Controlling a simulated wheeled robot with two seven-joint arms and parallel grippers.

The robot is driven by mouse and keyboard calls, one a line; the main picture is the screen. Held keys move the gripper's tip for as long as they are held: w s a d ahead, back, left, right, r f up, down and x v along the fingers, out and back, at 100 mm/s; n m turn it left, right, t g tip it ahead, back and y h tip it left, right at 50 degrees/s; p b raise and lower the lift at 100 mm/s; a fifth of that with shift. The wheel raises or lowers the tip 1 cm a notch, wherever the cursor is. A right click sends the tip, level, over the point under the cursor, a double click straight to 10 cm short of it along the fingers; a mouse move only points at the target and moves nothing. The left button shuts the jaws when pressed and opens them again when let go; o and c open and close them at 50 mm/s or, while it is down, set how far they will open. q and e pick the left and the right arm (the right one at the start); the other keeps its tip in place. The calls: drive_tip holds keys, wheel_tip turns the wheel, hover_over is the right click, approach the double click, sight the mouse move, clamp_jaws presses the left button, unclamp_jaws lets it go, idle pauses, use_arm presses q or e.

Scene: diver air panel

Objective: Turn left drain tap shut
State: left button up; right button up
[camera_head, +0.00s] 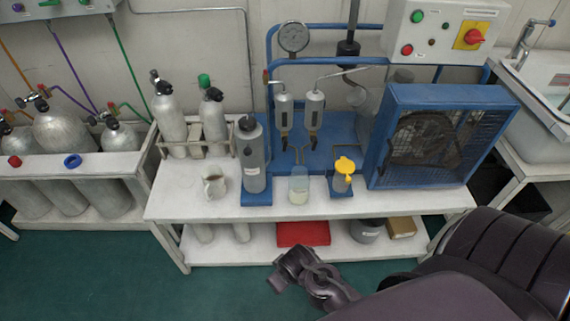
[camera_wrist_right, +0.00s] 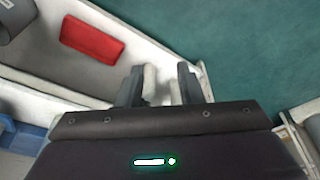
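Two silver cylinders hang side by side on the blue panel in the head view, a left one (camera_head: 284,110) and a right one (camera_head: 314,110). A small dark left drain tap (camera_head: 284,142) shows under the left cylinder; its handle is too small to read. My right gripper (camera_head: 285,272) is low in front of the bench, well below and apart from the tap. In the right wrist view its two fingers (camera_wrist_right: 161,82) stand apart with nothing held between them. My left gripper is in neither view.
On the white bench (camera_head: 270,212) stand a grey cylinder (camera_head: 251,160), a mug (camera_head: 214,184), a clear beaker (camera_head: 299,188) and a yellow-topped jar (camera_head: 343,174). A caged fan (camera_head: 425,135) stands right. A red box (camera_head: 303,233) lies on the lower shelf.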

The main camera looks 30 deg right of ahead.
wheel_tip(320, 180, up, 7)
drive_tip(key=w+t+b, duration=0.1)
drive_tip(key=w, duration=0.2)
drive_tip(key=m+t+h+b, duration=0.1)
drive_tip(key=m+t+h, duration=0.9)
drive_tip(key=t, duration=0.1)
approach(285, 148)
drive_tip(key=x, duration=0.2)
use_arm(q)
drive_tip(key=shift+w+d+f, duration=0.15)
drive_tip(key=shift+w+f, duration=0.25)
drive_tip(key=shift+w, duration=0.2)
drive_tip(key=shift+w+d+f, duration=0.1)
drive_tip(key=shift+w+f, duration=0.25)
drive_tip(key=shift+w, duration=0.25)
use_arm(e)
drive_tip(key=shift+y, duration=0.3)
drive_tip(key=x, duration=0.7)
drive_tip(key=shift+d+r, duration=0.1)
drive_tip(key=shift+r, duration=0.1)
clamp_jaws()
